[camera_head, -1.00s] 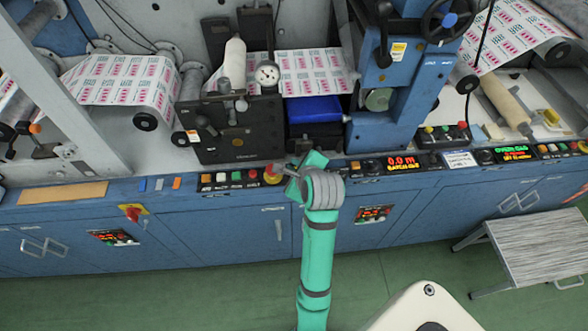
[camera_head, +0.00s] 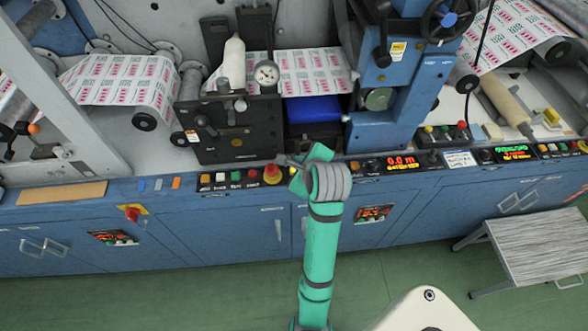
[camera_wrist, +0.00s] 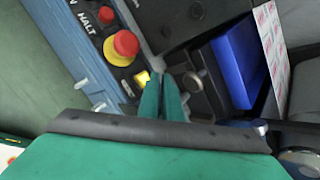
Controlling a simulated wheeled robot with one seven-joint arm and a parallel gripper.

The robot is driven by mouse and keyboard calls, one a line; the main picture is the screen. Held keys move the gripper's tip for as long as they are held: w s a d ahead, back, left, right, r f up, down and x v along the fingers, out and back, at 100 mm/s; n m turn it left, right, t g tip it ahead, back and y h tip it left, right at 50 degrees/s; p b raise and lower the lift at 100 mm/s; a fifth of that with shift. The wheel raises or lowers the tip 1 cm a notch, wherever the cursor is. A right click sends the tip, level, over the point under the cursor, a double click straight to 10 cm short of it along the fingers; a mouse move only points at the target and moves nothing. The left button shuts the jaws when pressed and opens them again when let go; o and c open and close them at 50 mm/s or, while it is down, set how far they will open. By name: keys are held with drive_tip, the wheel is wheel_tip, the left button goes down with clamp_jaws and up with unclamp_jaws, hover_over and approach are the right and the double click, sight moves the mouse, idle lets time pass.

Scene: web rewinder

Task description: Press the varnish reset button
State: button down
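My gripper (camera_wrist: 161,78) shows in the wrist view as two green fingers close together, with nothing between them. Its tips are beside a small yellow button (camera_wrist: 142,77) on the control panel; I cannot tell whether they touch it. A red mushroom button on a yellow base (camera_wrist: 123,45) is just up and left of the tips, and also shows in the head view (camera_head: 272,174). No varnish label is readable, so I cannot tell which button is the varnish reset. In the head view my arm's end covers part of the panel.
A row of small coloured buttons (camera_head: 228,177) runs left of the mushroom button. A blue block (camera_head: 312,113) lies behind the panel, and a blue upright frame (camera_head: 390,100) stands right of it. A step stool (camera_head: 535,245) stands on the floor at right.

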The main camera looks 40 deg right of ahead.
drive_tip(key=shift+d+r, duration=0.1)
drive_tip(key=shift+r, duration=1.1)
drive_tip(key=shift+w+a, duration=0.1)
drive_tip(key=shift+a, duration=0.1)
drive_tip(key=shift+w, duration=0.3)
drive_tip(key=shift+a, duration=0.2)
drive_tip(key=shift+s+d, duration=0.1)
drive_tip(key=shift+s, duration=0.05)
